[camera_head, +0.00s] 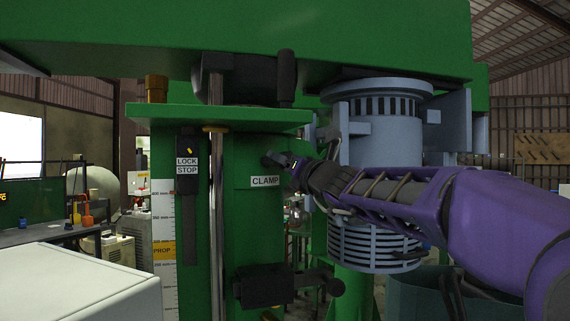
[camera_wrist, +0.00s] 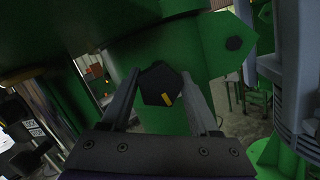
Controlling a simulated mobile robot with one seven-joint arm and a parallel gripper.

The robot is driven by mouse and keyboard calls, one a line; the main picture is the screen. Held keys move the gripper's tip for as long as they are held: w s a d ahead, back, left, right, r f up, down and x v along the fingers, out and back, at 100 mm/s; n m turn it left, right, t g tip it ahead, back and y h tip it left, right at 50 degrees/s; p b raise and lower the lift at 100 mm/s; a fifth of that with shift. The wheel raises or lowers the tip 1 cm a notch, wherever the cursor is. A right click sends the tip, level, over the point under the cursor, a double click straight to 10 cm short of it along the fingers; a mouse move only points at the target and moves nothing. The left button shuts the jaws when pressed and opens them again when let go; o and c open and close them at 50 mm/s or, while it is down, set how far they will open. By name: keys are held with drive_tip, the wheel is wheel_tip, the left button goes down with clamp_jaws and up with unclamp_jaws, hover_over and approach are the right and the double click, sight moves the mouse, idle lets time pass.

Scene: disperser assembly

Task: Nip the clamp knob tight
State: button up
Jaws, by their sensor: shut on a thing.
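The clamp knob (camera_wrist: 158,84) is dark and many-sided with a yellow mark near its lower edge. It sits on the green column (camera_wrist: 145,55), and in the head view the CLAMP label (camera_head: 265,181) is just below it. My gripper (camera_wrist: 164,88) has one finger on each side of the knob and is shut on it. In the head view my gripper (camera_head: 283,164) reaches the column from the right, and its fingers largely hide the knob.
A LOCK STOP plate (camera_head: 187,166) and a height scale (camera_head: 164,235) are left of the knob. A blue-grey motor housing (camera_head: 385,135) stands close behind my arm. A black block with a handle (camera_head: 268,286) juts out below. A white box (camera_head: 80,283) fills the lower left.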

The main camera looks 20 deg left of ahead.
drive_tip(key=shift+m, duration=0.8)
drive_tip(key=o, duration=1.3)
drive_tip(key=shift+o, duration=0.2)
drive_tip(key=shift+s+d+f, duration=0.1)
drive_tip(key=shift+d, duration=0.05)
